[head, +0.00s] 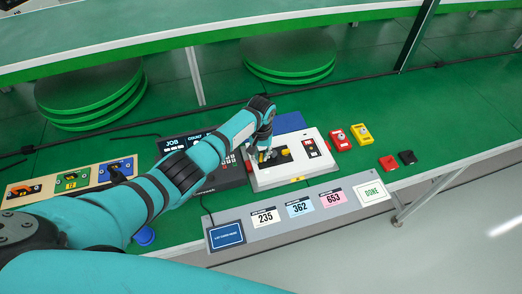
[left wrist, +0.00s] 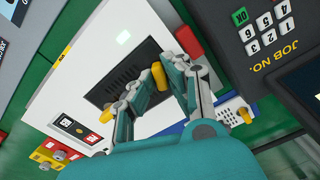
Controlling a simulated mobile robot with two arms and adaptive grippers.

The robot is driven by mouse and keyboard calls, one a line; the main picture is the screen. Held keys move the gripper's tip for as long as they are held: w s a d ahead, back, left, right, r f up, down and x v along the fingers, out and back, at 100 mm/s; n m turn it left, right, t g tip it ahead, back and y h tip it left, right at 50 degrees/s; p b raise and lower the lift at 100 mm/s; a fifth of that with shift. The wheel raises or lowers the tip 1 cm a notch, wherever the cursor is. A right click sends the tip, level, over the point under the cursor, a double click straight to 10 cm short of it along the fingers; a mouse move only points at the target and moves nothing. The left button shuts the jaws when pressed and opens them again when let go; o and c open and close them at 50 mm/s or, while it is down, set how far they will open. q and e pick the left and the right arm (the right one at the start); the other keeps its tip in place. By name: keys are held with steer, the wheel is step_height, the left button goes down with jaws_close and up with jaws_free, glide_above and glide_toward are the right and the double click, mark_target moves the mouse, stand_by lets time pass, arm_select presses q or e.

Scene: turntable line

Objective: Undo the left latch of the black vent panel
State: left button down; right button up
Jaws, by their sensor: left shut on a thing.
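The black vent panel (left wrist: 122,78) is set in the white box (head: 260,178), and in the left wrist view its slotted face shows. My left gripper (left wrist: 155,77) reaches down over the panel, its fingers on either side of a yellow latch (left wrist: 158,76) at the panel's edge, and it is shut on that latch. In the head view the left gripper (head: 265,154) stands over the left part of the panel and hides much of it. A yellow piece (head: 286,152) shows just right of the gripper. How far the held latch is turned cannot be told. My right gripper is not in view.
A keypad console (head: 205,182) stands left of the box, partly under my arm. Red and yellow switch boxes (head: 361,134) stand to the right. A grey strip with number cards (head: 300,207) lies in front.

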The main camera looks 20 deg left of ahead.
arm_select(q)
steer(key=shift+w+r+n+p, duration=0.1)
steer(key=shift+n+p, duration=0.7)
steer(key=shift+n, duration=1.1)
steer(key=c, duration=1.4)
jaws_free()
steer(key=shift+o, duration=0.2)
